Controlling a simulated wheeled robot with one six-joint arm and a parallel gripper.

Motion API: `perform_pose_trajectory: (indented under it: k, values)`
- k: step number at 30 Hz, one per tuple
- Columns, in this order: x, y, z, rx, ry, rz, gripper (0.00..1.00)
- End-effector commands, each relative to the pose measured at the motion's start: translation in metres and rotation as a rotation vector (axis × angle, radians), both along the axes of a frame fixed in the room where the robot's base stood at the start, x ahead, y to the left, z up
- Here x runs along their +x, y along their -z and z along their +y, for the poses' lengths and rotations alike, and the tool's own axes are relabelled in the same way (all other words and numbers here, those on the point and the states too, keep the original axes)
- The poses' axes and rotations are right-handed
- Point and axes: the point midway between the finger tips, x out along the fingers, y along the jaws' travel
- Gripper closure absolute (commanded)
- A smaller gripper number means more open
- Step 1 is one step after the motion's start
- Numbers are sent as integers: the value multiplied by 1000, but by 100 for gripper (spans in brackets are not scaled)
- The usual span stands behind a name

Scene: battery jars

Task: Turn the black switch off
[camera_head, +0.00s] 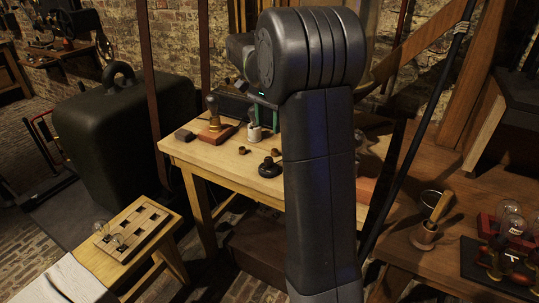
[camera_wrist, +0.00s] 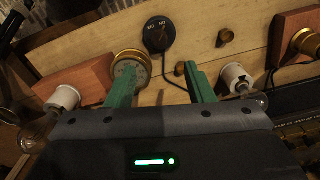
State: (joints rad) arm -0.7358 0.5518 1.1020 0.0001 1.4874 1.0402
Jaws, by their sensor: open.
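The black switch (camera_wrist: 158,31) is a round black dial with pale lettering and a raised knob in the wrist view. It sits on the pale wooden tabletop, with a dark cord running from it. I cannot read clearly which mark its knob points to. In the head view the black switch (camera_head: 270,169) stands near the table's front edge. My gripper (camera_wrist: 160,72) shows two green fingers spread apart with nothing between them. The switch lies beyond the fingertips, apart from them. In the head view my arm hides most of the gripper.
White sockets with bulbs (camera_wrist: 62,98) (camera_wrist: 236,76) flank the fingers. A brass-rimmed round piece (camera_wrist: 130,72) is close to the left finger. Small brass knobs (camera_wrist: 223,38) and reddish wooden blocks (camera_wrist: 75,82) surround the switch. A slotted board with bulbs (camera_head: 150,225) stands on a lower stand at left.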

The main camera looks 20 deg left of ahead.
Motion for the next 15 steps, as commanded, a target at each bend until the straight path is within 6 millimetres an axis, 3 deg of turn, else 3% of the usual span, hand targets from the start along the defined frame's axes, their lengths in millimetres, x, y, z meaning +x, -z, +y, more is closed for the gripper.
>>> perform_pose_trajectory:
  k: [9, 15]
  values:
    - [-1, 69, -1, -3, -1, 3, 52]
    - [0, 104, -2, -2, -1, 2, 52]
